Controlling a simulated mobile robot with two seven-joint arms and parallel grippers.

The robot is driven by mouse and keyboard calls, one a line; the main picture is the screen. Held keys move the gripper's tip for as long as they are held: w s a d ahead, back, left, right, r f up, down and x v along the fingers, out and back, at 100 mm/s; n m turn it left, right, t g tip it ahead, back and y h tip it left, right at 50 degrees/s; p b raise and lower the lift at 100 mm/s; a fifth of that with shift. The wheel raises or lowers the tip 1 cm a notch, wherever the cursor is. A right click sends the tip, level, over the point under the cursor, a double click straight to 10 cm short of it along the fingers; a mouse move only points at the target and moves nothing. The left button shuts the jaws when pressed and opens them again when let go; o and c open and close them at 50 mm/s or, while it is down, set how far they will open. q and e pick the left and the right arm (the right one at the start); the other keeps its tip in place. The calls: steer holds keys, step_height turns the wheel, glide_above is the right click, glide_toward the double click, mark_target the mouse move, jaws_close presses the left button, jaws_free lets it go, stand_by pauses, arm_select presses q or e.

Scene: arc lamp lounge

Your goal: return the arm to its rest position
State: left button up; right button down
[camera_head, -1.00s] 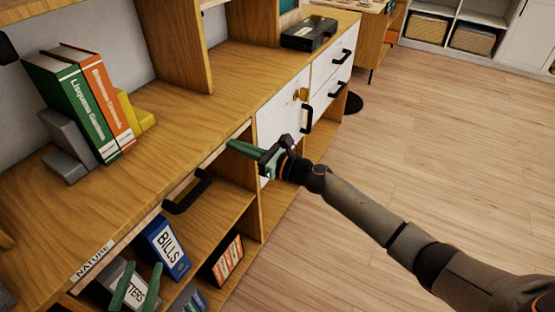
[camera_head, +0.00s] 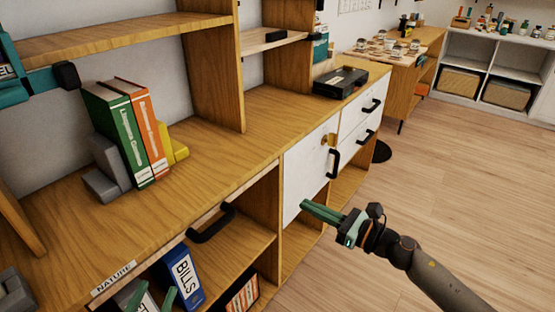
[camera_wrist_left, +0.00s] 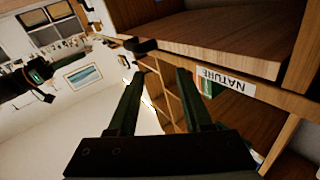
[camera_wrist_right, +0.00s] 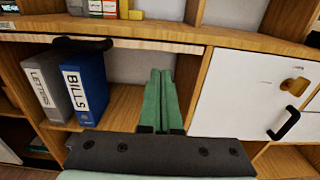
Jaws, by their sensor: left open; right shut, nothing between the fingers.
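My right gripper (camera_head: 305,207) has its green fingers pressed together with nothing between them. It is in free air in front of the cabinet's white door (camera_head: 305,170), and its arm comes in from the lower right. In the right wrist view the shut fingers (camera_wrist_right: 160,73) point at the open shelf bay beside the blue BILLS binder (camera_wrist_right: 86,82), apart from it. My left gripper (camera_head: 154,294) shows only its green fingertips at the bottom edge, in front of the binders. In the left wrist view its fingers (camera_wrist_left: 160,73) are spread and empty, near the NATURE label (camera_wrist_left: 227,80).
The wooden cabinet (camera_head: 235,135) fills the left and middle, with black handles (camera_head: 211,222) sticking out. Green and orange books (camera_head: 130,130) stand between grey and yellow bookends on top. A black box (camera_head: 341,81) lies farther back. The wood floor (camera_head: 455,190) on the right is clear.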

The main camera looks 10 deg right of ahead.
steer(key=s+a+m+t+h, duration=0.1)
steer(key=s+a+m+t, duration=0.3)
steer(key=m, duration=0.6)
steer(key=s+a+m+h, duration=0.1)
steer(key=s+m, duration=0.5)
steer(key=m, duration=0.5)
arm_select(q)
steer(key=s+a+f+n+g+y+p, duration=0.2)
steer(key=s+g+p, duration=0.6)
steer(key=p, duration=1.4)
steer(key=shift+s+a+f+n+y+p, duration=0.2)
steer(key=shift+s+f+n+y+p, duration=0.15)
steer(key=shift+s+f+n+y, duration=0.45)
arm_select(e)
steer(key=s+d+f+m+g+h, duration=0.1)
steer(key=s+m+g+h, duration=0.3)
steer(key=s+m, duration=0.4)
steer(key=s+d+f+m+g+h, duration=0.2)
steer(key=s+m, duration=0.6)
steer(key=m, duration=0.5)
steer(key=shift+d+g+h, duration=0.3)
steer(key=shift+g+h, duration=0.6)
steer(key=shift+g, duration=0.2)
arm_select(q)
steer(key=shift+w+a+h, duration=0.1)
steer(key=shift+h, duration=0.2)
arm_select(e)
steer(key=shift+w+a, duration=0.1)
steer(key=shift+w, duration=0.05)
